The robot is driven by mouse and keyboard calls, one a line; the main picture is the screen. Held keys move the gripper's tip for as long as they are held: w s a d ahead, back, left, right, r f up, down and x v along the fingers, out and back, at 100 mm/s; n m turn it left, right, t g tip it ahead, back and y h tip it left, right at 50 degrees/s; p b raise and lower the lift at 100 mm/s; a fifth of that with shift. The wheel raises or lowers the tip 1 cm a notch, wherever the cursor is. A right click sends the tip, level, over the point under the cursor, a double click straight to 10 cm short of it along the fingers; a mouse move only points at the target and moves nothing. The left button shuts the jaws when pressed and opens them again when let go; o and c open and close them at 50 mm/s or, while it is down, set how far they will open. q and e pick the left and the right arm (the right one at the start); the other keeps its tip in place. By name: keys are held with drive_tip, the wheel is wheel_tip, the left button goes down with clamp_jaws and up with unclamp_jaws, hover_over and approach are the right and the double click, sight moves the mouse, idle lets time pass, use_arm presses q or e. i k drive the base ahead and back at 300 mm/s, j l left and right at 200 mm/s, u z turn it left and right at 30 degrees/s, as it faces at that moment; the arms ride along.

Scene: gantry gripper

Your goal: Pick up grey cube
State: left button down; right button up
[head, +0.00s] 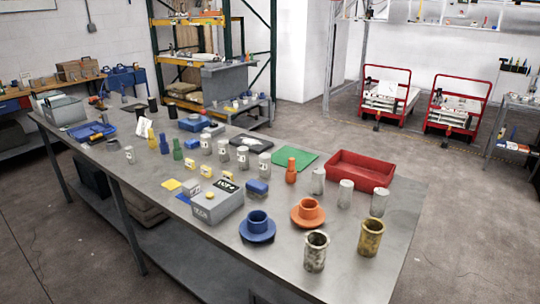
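A small grey cube (191,188) sits on the metal table (340,280), left of the middle of the head view. A flat yellow square (171,184) lies just to its left, and a flat blue square (183,198) lies close in front of it. A larger grey box (217,204) with dark labels stands to its right. Neither of my grippers shows in the head view.
A blue flanged part (257,228), an orange one (308,212) and a red tray (360,171) are farther right. The front table edge is mostly clear.

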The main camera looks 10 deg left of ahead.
sight(191, 188)
drive_tip(key=l+u, duration=0.1)
drive_tip(key=u, duration=0.65)
